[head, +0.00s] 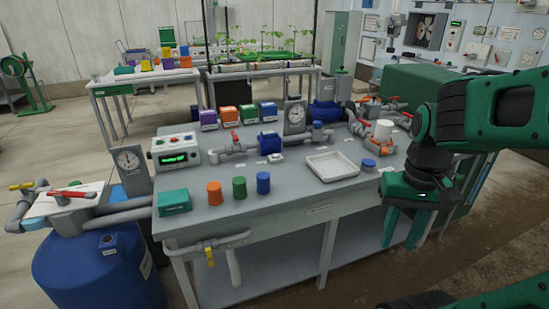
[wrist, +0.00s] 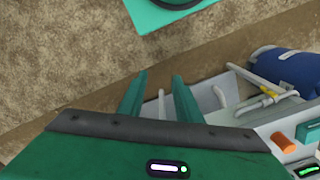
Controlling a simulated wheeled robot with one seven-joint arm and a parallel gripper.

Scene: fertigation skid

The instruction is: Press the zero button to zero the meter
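The meter (head: 176,157) is a pale box with a lit green display, on the left back part of the grey workbench. Small coloured buttons sit along its top; their labels are too small to read, so I cannot tell which is the zero button. The meter's display also shows at the bottom right corner of the wrist view (wrist: 307,170), partly cut off. My gripper (head: 402,246) hangs beside the bench's right end, far from the meter, fingers pointing down. In the wrist view its two green fingers (wrist: 160,78) are apart with nothing between them.
On the workbench (head: 290,195) stand a teal box (head: 174,202), orange, green and blue cylinders, a white tray (head: 332,166), a dial gauge (head: 295,117) and grey piping with red-handled valves. A blue barrel (head: 100,270) stands at the left. The bench's front middle is clear.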

